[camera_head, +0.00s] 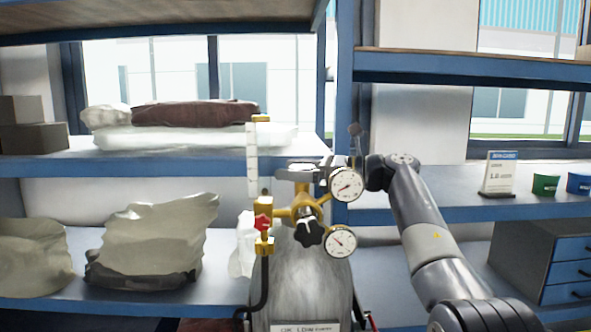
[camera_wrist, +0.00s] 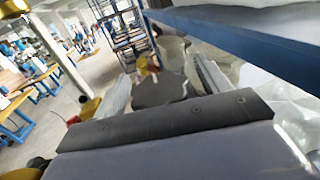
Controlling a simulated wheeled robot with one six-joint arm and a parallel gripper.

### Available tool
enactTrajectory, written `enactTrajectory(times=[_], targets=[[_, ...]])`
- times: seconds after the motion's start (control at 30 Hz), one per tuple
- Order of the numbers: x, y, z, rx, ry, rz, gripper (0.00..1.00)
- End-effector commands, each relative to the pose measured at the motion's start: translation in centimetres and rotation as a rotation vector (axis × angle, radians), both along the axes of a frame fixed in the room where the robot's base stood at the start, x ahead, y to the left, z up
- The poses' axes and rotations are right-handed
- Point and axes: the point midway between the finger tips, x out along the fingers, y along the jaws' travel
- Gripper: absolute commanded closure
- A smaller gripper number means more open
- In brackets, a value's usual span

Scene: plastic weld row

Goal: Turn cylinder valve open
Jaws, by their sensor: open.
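A grey gas cylinder (camera_head: 290,280) stands upright at the bottom centre of the head view. A brass regulator (camera_head: 300,210) with two white gauges (camera_head: 346,184) (camera_head: 340,242) and a black knob (camera_head: 309,232) sits at its top. My gripper (camera_head: 305,170) is at the valve's height, partly hidden by the upper gauge. In the wrist view, the dark grey lobed valve handwheel (camera_wrist: 160,92) lies between the two fingers of my open gripper (camera_wrist: 162,86). A gap shows on each side of it; contact cannot be told.
A clear flow tube (camera_head: 252,160) and a red knob (camera_head: 263,222) stand left of the regulator. Blue shelves (camera_head: 100,163) with wrapped bundles (camera_head: 150,240) are behind. A sign (camera_head: 499,172) and small tubs (camera_head: 545,185) stand at right. Open floor shows in the wrist view.

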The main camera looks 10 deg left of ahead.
Motion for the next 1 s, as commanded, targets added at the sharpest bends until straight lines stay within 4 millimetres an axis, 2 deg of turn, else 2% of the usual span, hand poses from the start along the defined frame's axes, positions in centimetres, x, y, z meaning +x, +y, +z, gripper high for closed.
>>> enactTrajectory(times=[0.07, 0.53, 0.73, 1.0], targets=[[0.01, -0.02, -0.01, 0.0, 0.0, 0.0, 0.32], [0.01, -0.04, 0.01, 0.0, 0.0, 0.0, 0.71], [0.06, -0.01, 0.3, 0.0, 0.001, 0.022, 0.72], [-0.07, 0.0, 0.63, -0.001, 0.002, 0.161, 0.72]])
